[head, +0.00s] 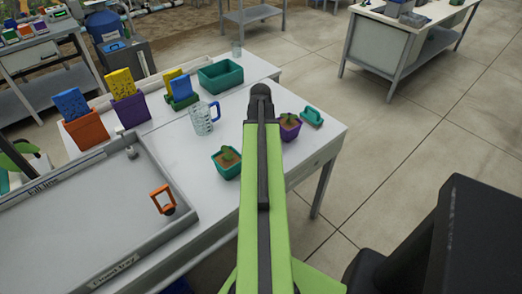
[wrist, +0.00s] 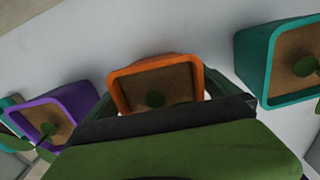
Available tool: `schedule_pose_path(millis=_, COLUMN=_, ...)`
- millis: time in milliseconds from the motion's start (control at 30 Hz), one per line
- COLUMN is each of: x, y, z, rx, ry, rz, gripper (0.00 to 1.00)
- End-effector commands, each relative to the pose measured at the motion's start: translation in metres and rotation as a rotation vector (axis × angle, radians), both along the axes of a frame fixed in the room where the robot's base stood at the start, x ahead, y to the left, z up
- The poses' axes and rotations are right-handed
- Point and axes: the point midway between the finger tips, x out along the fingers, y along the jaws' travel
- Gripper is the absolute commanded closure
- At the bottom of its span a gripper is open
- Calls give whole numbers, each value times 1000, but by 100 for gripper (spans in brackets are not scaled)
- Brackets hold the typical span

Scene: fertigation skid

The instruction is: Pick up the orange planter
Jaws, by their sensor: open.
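The orange planter (wrist: 160,65), a square pot with brown soil and a small green sprout, is in the middle of the wrist view. My gripper (wrist: 158,93) is open, with a dark green finger showing at each side of the planter. I cannot tell whether the fingers touch it. The planter's near side is hidden by my gripper's body. In the head view my green arm covers the spot between the purple and teal planters, and the orange planter and the fingers are hidden there.
A teal planter (head: 227,162) and a purple planter (head: 290,127) stand close on either side; in the wrist view the teal one (wrist: 247,62) is right, the purple one (wrist: 40,108) left. A measuring jug (head: 205,118) and a teal bin (head: 220,76) stand behind. A grey tray (head: 85,215) lies left.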

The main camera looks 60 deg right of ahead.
Motion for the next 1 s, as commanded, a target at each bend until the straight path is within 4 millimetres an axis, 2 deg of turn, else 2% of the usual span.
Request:
schedule_pose_path(millis=100, x=0, y=0, z=2, rx=0, ry=0, rz=0, gripper=3)
schedule_pose_path(millis=600, x=0, y=0, z=2, rx=0, ry=0, rz=0, gripper=68)
schedule_pose_path(millis=867, x=0, y=0, z=4, rx=0, ry=0, rz=0, gripper=69)
schedule_pose_path(millis=1000, x=0, y=0, z=14, rx=0, ry=0, rz=0, gripper=69)
